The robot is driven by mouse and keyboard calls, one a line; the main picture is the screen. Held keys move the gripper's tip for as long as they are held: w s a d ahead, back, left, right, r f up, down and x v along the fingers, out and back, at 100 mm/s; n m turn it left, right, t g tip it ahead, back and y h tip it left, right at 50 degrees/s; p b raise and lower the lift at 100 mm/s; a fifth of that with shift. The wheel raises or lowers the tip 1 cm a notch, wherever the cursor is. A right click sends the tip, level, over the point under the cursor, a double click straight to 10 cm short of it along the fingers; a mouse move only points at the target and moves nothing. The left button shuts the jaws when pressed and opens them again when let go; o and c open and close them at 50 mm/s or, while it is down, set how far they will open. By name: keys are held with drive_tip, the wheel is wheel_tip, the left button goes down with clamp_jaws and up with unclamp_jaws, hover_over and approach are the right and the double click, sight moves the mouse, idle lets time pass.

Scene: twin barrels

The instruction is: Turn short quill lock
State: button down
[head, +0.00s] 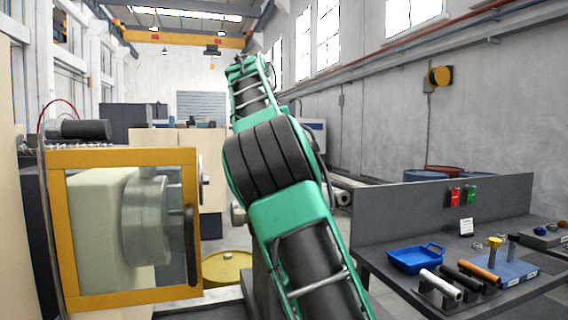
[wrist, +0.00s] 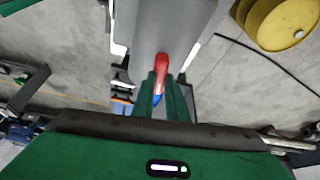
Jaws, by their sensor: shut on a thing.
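In the wrist view my gripper (wrist: 159,88) has its two green fingers shut on a short red lever (wrist: 162,62) with a blue lower end. The lever lies between the fingers and reaches up toward a grey machine body (wrist: 155,25). It looks like the short quill lock, but no label shows. In the head view my green and black arm stretches away toward the back. The gripper and the lever cannot be made out there.
A yellow-framed machine guard (head: 124,157) stands left of my arm. A yellow barrel (head: 228,266) stands on the floor beyond it and shows in the wrist view (wrist: 285,22). A grey workbench (head: 445,258) with a blue tray (head: 415,258) and tools is at the right.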

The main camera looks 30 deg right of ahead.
drive_tip(key=shift+w+a+f+m+g, duration=0.1)
drive_tip(key=shift+w+m+g, duration=0.1)
drive_tip(key=shift+m, duration=0.25)
drive_tip(key=shift+w+a+m+g, duration=0.1)
drive_tip(key=shift+m+g, duration=0.1)
drive_tip(key=shift+m, duration=0.25)
drive_tip(key=c, duration=1.8)
unclamp_jaws()
drive_tip(key=shift+w, duration=0.15)
drive_tip(key=shift+o, duration=0.2)
drive_tip(key=shift+d, duration=0.1)
